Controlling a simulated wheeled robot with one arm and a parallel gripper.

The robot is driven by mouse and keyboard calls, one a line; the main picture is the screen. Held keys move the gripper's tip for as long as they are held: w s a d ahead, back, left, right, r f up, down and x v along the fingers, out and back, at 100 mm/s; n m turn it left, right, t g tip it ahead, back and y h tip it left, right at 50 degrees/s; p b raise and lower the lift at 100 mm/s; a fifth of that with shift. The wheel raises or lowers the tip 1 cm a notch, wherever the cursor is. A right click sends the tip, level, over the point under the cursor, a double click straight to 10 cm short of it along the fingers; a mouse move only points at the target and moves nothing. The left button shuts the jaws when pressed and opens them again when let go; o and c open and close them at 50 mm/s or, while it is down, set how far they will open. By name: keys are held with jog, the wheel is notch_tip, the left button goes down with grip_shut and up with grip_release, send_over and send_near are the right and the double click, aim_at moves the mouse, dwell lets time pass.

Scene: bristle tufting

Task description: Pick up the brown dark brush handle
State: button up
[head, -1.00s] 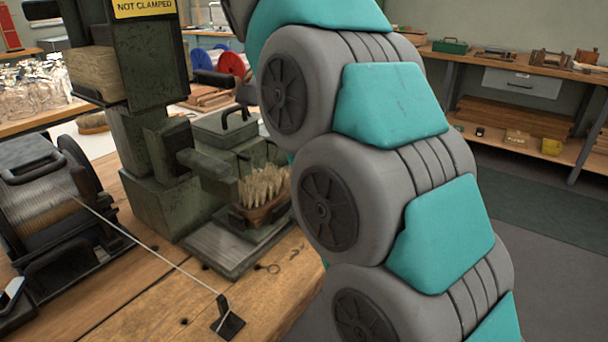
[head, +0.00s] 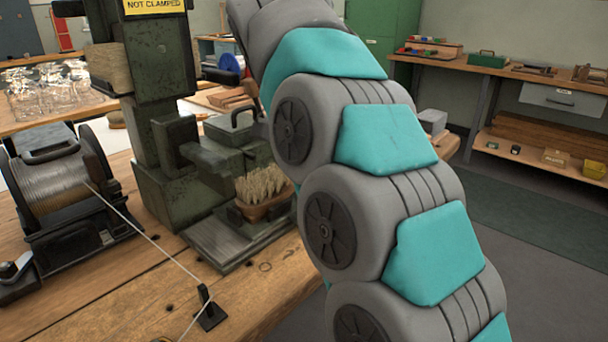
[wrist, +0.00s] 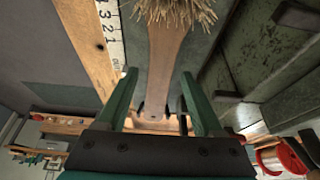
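The brush (head: 262,207) has a brown wooden body with pale bristles pointing up. It sits on the green machine at the bench's front edge in the head view. My arm hides the handle there. In the wrist view the brown brush handle (wrist: 164,60) runs down from the bristles (wrist: 178,10) and lies between the two green fingers of my gripper (wrist: 157,77). The gripper is open, with a visible gap on each side of the handle. In the head view my gripper is hidden behind my arm.
The green machine (head: 165,130) bears a "NOT CLAMPED" sign (head: 155,5). A wire spool (head: 55,190) feeds a wire through a black guide (head: 207,308) on the wooden bench (head: 110,290). A ruler (wrist: 110,35) shows beside the handle. Shelves stand at the back right.

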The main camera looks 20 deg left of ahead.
grip_shut()
dwell(0.3)
jog(key=shift+d+r, duration=0.15)
dwell(0.3)
